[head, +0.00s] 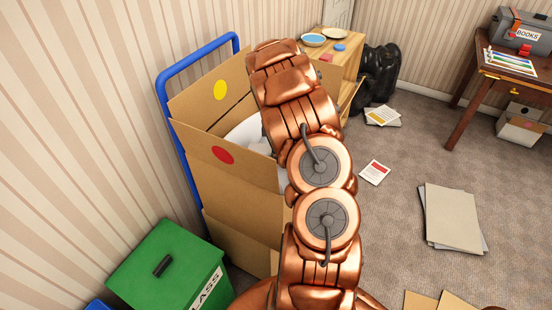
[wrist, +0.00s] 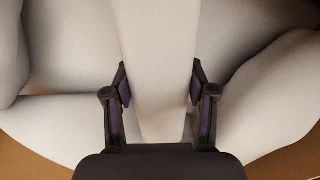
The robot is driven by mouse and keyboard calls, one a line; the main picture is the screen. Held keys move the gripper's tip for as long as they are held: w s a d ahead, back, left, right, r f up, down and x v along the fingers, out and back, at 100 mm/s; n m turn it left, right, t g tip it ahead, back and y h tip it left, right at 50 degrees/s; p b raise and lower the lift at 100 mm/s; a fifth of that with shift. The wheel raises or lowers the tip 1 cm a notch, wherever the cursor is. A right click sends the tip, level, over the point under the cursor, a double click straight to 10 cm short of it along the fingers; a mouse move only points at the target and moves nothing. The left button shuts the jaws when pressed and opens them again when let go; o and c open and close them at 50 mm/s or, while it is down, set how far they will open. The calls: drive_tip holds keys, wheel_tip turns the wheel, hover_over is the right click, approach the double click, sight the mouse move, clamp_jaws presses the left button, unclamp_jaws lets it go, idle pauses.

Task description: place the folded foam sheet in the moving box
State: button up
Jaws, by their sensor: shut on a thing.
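In the wrist view my gripper (wrist: 158,85) is shut on a pale, off-white fold of the foam sheet (wrist: 158,50), with one dark finger on each side of it. More pale folds of it spread to both sides and fill most of that view. In the head view the moving box (head: 180,146), an open cardboard box with a yellow and a red dot, stands at the left by the wall. White material, likely the foam sheet (head: 256,132), shows inside its opening. My copper arm reaches over the box's right side and hides my gripper there and part of the opening.
A blue hand-truck frame (head: 163,93) stands behind the box. A green lidded bin marked GLASS (head: 168,268) is in front. A wooden unit with bowls (head: 345,58), a black bag (head: 378,72) and flat cardboard (head: 452,216) lie to the right. Carpet between is mostly clear.

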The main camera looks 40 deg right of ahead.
drive_tip(key=shift+f+p, duration=0.7)
drive_tip(key=shift+f, duration=1.5)
drive_tip(key=shift+f, duration=0.1)
drive_tip(key=o, duration=1)
drive_tip(key=shift+o, duration=0.2)
wheel_tip(320, 180, up, 12)
drive_tip(key=b, duration=0.4)
drive_tip(key=shift+r, duration=0.2)
